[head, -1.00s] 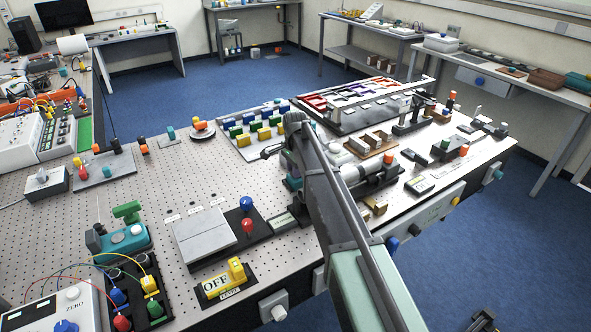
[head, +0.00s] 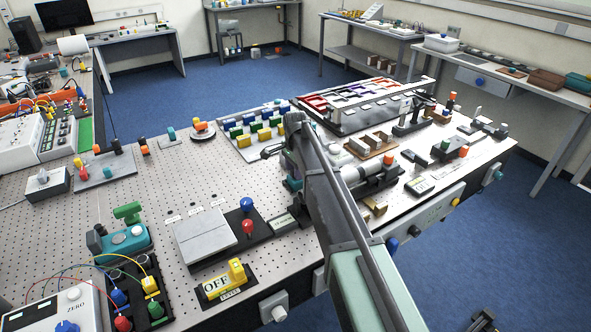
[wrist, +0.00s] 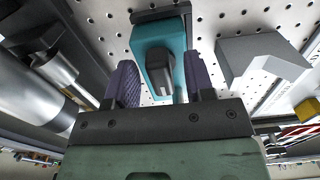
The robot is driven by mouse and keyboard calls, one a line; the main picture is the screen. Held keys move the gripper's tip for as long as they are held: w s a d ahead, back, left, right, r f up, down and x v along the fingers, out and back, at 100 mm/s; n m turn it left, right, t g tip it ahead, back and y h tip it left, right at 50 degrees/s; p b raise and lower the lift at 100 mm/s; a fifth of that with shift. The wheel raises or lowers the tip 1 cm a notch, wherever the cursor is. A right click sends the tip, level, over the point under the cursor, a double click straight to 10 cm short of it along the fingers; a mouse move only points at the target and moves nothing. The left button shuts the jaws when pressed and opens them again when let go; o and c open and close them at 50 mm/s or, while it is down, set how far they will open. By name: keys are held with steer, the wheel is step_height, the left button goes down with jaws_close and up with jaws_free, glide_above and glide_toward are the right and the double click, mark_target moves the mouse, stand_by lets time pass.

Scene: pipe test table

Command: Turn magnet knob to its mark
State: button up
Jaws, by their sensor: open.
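In the wrist view a teal block (wrist: 163,32) with a dark grey knob (wrist: 157,66) lies ahead of my gripper (wrist: 162,76). I take this knob to be the magnet knob, but I see no label. My two purple fingers are open, one left and one right of the knob, with gaps to both. I cannot tell whether the fingertips reach down to its depth. No mark can be made out. In the head view my own arm hides most of this spot, and only bits of teal show beside the arm.
In the wrist view a silver cylinder (wrist: 35,92) is close at the left and a grey angled block (wrist: 262,58) at the right. In the head view a metal cylinder assembly (head: 365,176) stands right of my arm. The perforated table (head: 150,185) has bare room at left.

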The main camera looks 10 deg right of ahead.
step_height(320, 180, up, 10)
steer(key=p, duration=0.9)
steer(key=shift+r+p, duration=0.2)
steer(key=shift+p, duration=0.15)
